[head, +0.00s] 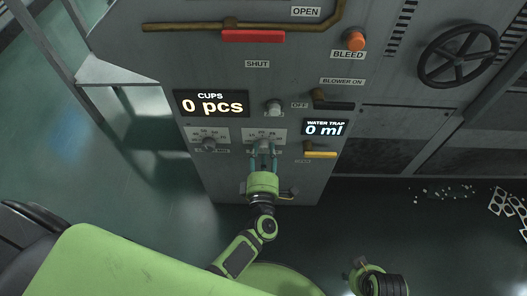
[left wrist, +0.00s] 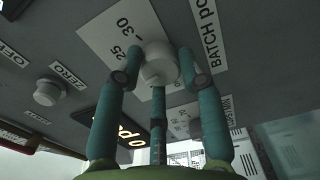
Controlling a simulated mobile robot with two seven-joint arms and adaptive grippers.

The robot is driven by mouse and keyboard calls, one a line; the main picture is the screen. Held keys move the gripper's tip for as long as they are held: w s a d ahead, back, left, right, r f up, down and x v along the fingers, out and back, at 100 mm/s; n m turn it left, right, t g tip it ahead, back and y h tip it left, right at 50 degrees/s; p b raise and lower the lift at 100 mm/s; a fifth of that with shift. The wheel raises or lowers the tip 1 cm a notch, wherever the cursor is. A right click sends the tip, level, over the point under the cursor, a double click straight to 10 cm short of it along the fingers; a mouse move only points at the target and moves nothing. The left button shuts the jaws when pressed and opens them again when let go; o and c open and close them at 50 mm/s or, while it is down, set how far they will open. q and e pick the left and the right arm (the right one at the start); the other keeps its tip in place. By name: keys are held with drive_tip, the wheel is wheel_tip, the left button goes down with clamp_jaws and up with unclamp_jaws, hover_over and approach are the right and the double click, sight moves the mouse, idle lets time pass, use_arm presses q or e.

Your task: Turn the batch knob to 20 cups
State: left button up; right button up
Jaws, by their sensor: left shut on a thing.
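My left gripper (head: 263,158) reaches up to the front panel of the grey machine. Its teal fingers (left wrist: 157,90) are shut on a pale round knob (left wrist: 159,66) on a white scale plate. The plate is marked 25 and 30, with a BATCH pcs label (left wrist: 208,32) beside it. In the head view the fingers partly hide the knob and its plate (head: 278,133). I cannot tell which mark the knob points to. The CUPS display (head: 211,104) reads 0 pcs. The fingers of my right gripper do not show.
A similar knob (head: 209,143) sits to the left. A ZERO button (left wrist: 47,92) is above the batch plate. The WATER TRAP display (head: 325,128) reads 0 ml. A yellow handle (head: 320,155), an orange BLEED knob (head: 356,40), a red lever (head: 253,36) and a handwheel (head: 457,56) are nearby.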

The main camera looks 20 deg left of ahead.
use_arm(q)
drive_tip(key=shift+w+d+r, duration=0.1)
drive_tip(key=shift+d+r, duration=0.1)
drive_tip(key=shift+d, duration=0.05)
drive_tip(key=o, duration=1.1)
drive_tip(key=shift+o, duration=0.2)
drive_tip(key=shift+f, duration=0.15)
drive_tip(key=shift+a, duration=0.1)
drive_tip(key=v, duration=1.2)
